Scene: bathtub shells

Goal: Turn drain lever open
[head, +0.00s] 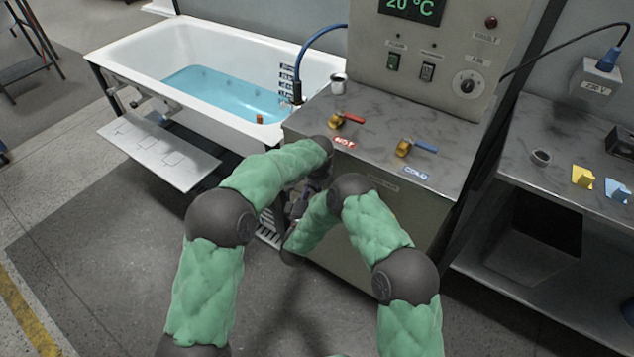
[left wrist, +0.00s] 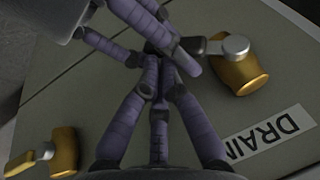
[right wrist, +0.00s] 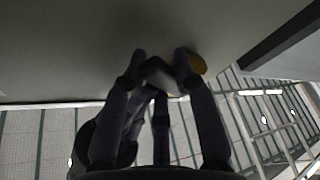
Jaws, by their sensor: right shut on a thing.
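The drain lever is a brass valve (left wrist: 240,75) with a silver pivot and a dark handle (left wrist: 205,46), beside the "DRAIN" label (left wrist: 265,133) in the left wrist view. Its handle points left there. My right gripper (left wrist: 165,42) reaches in from the top and is shut on the handle. In the right wrist view my right gripper (right wrist: 160,65) closes around the grey handle, with the brass body (right wrist: 197,62) behind it. My left gripper (left wrist: 157,62) has its fingertips together, close beside the right fingers; they hold nothing I can see. In the head view my arms hide the lever.
A second brass valve (left wrist: 62,152) is on the same panel. The head view shows hot (head: 349,118) and cold (head: 420,147) levers on the counter, a white tub (head: 130,47) holding blue water, and a metal side table (head: 525,150) at right. A grated floor (right wrist: 35,140) lies below.

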